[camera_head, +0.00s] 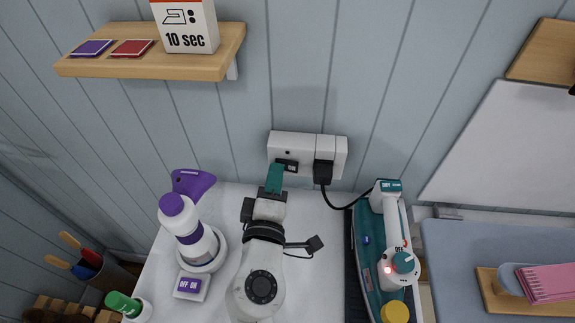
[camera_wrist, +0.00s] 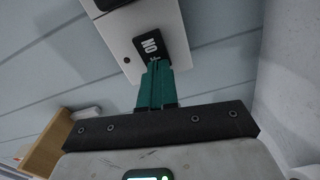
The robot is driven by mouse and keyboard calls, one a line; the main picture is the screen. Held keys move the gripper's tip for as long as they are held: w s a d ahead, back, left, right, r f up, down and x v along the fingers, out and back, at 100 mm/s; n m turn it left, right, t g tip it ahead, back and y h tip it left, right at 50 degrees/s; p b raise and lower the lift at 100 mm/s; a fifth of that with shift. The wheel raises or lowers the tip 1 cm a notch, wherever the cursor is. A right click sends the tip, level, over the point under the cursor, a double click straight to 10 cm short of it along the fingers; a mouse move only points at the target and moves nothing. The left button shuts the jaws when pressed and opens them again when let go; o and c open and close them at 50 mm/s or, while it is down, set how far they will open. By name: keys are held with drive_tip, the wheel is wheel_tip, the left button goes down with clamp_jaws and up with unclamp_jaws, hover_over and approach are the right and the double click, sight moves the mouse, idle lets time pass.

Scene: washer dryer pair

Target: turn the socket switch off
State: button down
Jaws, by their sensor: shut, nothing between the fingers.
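The white wall socket (camera_head: 307,143) is mounted on the panelled wall above the counter. Its black rocker switch (camera_head: 290,166) is on the left side, with "ON" lettering visible; the switch also shows in the wrist view (camera_wrist: 149,46), partly hidden by my fingertips. A black plug (camera_head: 323,171) sits in the right side of the socket. My gripper (camera_head: 277,166) has its teal fingers closed together with nothing between them. The fingertips (camera_wrist: 156,64) are at the lower edge of the switch; I cannot tell whether they touch it.
A black cord (camera_head: 338,205) runs from the plug to a white and teal iron (camera_head: 397,235) on the right. A wooden shelf (camera_head: 150,66) is at upper left.

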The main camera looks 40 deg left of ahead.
drive_tip(key=shift+w+d+r, duration=0.15)
drive_tip(key=shift+w+r, duration=0.05)
drive_tip(key=shift+w, duration=0.2)
drive_tip(key=shift+a+f+v, duration=0.1)
drive_tip(key=shift+a+v, duration=0.05)
drive_tip(key=shift+v, duration=1.1)
drive_tip(key=shift+a+f+v, duration=0.1)
drive_tip(key=shift+v, duration=1.2)
drive_tip(key=shift+s, duration=0.15)
drive_tip(key=b+v, duration=0.2)
drive_tip(key=v, duration=0.8)
drive_tip(key=shift+s+d, duration=0.15)
drive_tip(key=shift+s, duration=0.2)
